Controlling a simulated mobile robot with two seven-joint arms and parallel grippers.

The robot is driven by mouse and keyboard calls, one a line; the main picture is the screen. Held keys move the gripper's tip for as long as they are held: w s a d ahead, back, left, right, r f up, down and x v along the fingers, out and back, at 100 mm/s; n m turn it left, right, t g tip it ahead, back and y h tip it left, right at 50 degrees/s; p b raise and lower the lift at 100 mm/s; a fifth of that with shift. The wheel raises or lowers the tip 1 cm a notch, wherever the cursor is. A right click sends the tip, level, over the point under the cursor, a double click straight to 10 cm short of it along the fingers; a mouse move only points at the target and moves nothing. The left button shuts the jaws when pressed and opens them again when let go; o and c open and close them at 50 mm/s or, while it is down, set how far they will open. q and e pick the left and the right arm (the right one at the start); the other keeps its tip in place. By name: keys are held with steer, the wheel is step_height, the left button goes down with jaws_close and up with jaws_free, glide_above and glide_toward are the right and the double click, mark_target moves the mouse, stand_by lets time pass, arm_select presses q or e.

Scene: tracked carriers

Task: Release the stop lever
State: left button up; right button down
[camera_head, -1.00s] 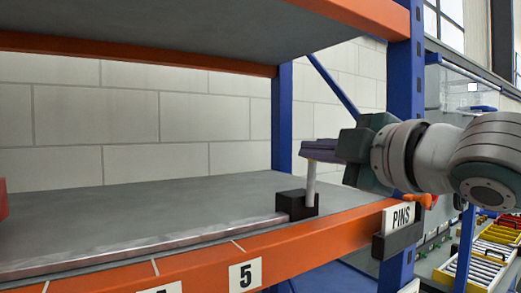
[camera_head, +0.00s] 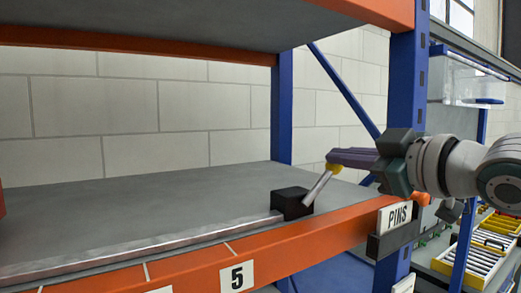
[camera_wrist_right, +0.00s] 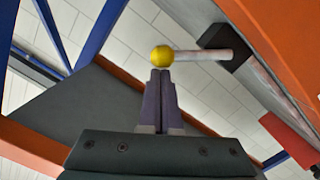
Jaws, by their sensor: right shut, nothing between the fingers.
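The stop lever is a pale grey rod (camera_head: 318,188) with a yellow ball knob (camera_head: 333,169), rising from a black block (camera_head: 291,204) at the right end of the shelf's metal rail. The rod leans to the right. My right gripper (camera_head: 331,156) is shut and empty, its purple fingertips right by the knob. In the right wrist view the closed fingertips (camera_wrist_right: 160,76) lie just below the knob (camera_wrist_right: 162,57); they look close or touching, but I cannot tell which. My left gripper is not in view.
A blue upright (camera_head: 407,85) stands close behind my right arm. The grey shelf deck (camera_head: 150,205) is mostly bare, with a red object (camera_head: 2,197) at its left edge.

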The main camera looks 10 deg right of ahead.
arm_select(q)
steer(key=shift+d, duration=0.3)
arm_select(e)
steer(key=shift+w+d+f+m, duration=0.2)
steer(key=shift+d+f+m, duration=0.3)
steer(key=shift+m, duration=0.3)
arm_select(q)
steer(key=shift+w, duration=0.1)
arm_select(e)
steer(key=shift+d, duration=0.1)
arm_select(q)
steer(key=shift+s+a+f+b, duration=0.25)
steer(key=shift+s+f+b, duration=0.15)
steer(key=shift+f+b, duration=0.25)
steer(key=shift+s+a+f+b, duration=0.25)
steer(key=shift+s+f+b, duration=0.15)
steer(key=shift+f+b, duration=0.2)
arm_select(e)
steer(key=s+d+r, duration=0.1)
steer(key=s+r, duration=0.3)
steer(key=s, duration=0.6)
steer(key=shift+s+d+r, duration=0.15)
steer(key=shift+s+d, duration=0.15)
steer(key=shift+s, duration=0.05)
